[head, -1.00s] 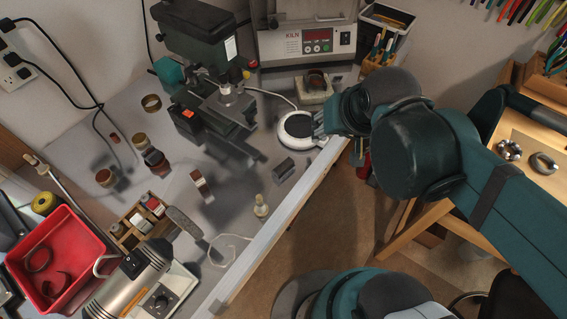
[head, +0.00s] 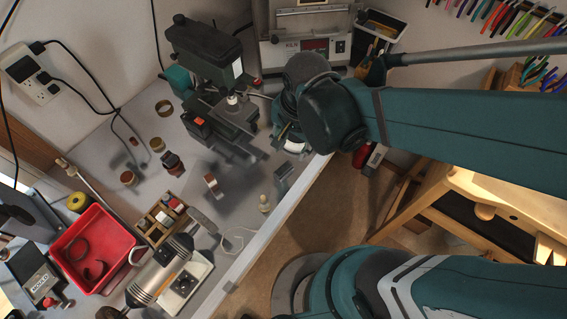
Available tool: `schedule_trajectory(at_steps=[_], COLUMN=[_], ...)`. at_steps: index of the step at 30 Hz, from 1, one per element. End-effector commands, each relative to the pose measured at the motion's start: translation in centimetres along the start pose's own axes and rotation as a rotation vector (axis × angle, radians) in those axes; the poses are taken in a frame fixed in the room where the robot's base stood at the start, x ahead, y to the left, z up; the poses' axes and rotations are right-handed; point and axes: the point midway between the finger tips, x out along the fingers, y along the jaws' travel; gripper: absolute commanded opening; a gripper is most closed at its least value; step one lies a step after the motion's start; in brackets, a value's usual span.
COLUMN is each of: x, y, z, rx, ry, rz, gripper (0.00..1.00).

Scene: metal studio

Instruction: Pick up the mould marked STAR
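No STAR marking is legible on anything in the head view, so I cannot tell which piece is that mould. A small dark grey block (head: 283,173) stands near the bench's front edge, its face too small to read. A dark box (head: 38,279) at the lower left carries a pale label that I cannot read surely. My gripper (head: 287,126) is at the bench's right part, over or beside a white round device (head: 292,146), which it largely covers. My arm links hide much of it, so its fingers and anything between them are unclear.
A drill press (head: 207,55) stands at the back, left of the kiln unit (head: 308,45). A red tray (head: 125,236), a wooden rack (head: 146,226) and a silver motor tool (head: 165,268) crowd the left front. Several small jars and rings stand mid-bench. Bare bench lies around the grey block.

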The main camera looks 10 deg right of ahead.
Motion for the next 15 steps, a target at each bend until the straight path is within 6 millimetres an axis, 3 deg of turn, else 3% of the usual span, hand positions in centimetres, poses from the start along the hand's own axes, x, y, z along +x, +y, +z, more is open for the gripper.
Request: schedule_trajectory(at_steps=[7,15], x=[-0.9,-0.8], y=[-0.6,-0.6], z=[2.3,3.4], rx=[0.134,0.204], ry=[-0.041,-0.053], rz=[0.079,0.121], gripper=[0.37,0.37])
